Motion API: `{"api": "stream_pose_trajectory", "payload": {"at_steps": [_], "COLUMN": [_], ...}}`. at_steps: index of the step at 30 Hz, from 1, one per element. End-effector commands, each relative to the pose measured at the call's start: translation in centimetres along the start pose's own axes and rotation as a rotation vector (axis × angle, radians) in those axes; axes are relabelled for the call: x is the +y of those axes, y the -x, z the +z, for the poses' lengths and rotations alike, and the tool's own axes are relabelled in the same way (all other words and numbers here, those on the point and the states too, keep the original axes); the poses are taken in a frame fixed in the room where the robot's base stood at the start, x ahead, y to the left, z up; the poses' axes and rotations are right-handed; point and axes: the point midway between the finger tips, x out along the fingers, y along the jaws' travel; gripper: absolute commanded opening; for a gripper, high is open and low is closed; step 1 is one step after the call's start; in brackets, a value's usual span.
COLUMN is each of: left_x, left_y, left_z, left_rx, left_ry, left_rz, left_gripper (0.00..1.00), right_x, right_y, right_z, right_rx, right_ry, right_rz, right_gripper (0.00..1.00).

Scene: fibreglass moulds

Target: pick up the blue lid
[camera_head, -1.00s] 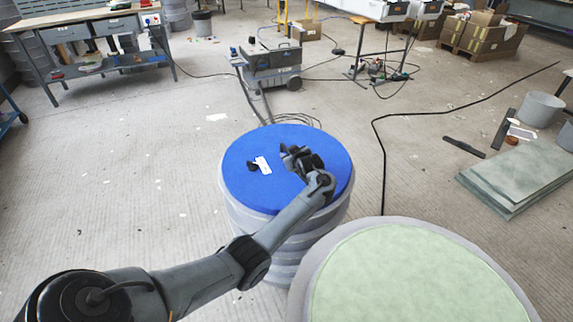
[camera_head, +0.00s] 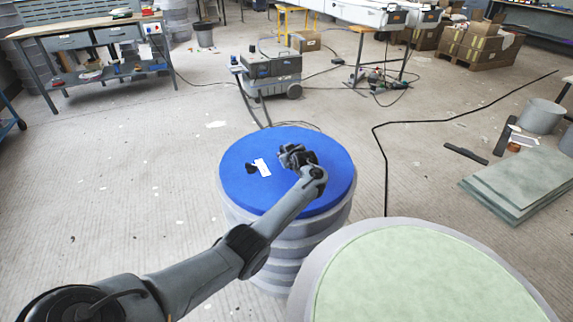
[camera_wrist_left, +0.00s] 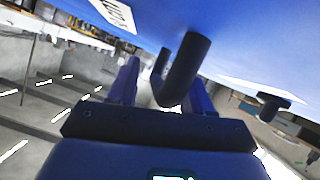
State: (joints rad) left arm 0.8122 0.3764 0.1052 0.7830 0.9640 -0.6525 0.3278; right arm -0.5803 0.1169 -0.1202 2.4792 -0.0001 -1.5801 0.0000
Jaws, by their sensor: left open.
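The round blue lid (camera_head: 235,185) lies on top of a stack of grey ringed moulds (camera_head: 285,245) in the head view. It carries a white label (camera_head: 262,167) and a small black fitting (camera_head: 251,169). My left gripper (camera_head: 294,156) is over the right middle of the lid. In the left wrist view, the blue lid (camera_wrist_left: 240,40) fills the top of the picture. My left gripper (camera_wrist_left: 160,95) is open there, with a black handle (camera_wrist_left: 184,72) of the lid at its fingers. I cannot tell whether they touch. My right gripper is not in view.
A large round mould with a pale green top (camera_head: 420,275) stands close by at the front right. Pale green sheets (camera_head: 530,183) lie on the floor at the right, and a black cable (camera_head: 450,117) crosses it. The floor left of the stack is mostly clear.

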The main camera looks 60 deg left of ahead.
Motion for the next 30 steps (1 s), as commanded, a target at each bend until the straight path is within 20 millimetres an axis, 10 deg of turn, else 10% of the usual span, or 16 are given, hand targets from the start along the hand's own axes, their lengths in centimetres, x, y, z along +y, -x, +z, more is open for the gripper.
{"api": "stream_pose_trajectory", "payload": {"at_steps": [12,30], "left_x": [0.01,-0.03], "left_y": [0.04,0.03], "left_z": [0.03,0.03], "left_rx": [0.0,-0.002], "left_ry": [0.0,0.001], "left_rz": [0.0,-0.001], "left_gripper": [0.0,0.0], "right_x": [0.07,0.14], "right_y": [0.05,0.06], "right_z": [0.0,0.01], "right_rx": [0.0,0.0], "right_ry": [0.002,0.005], "right_rz": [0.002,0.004], "right_gripper": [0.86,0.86]}}
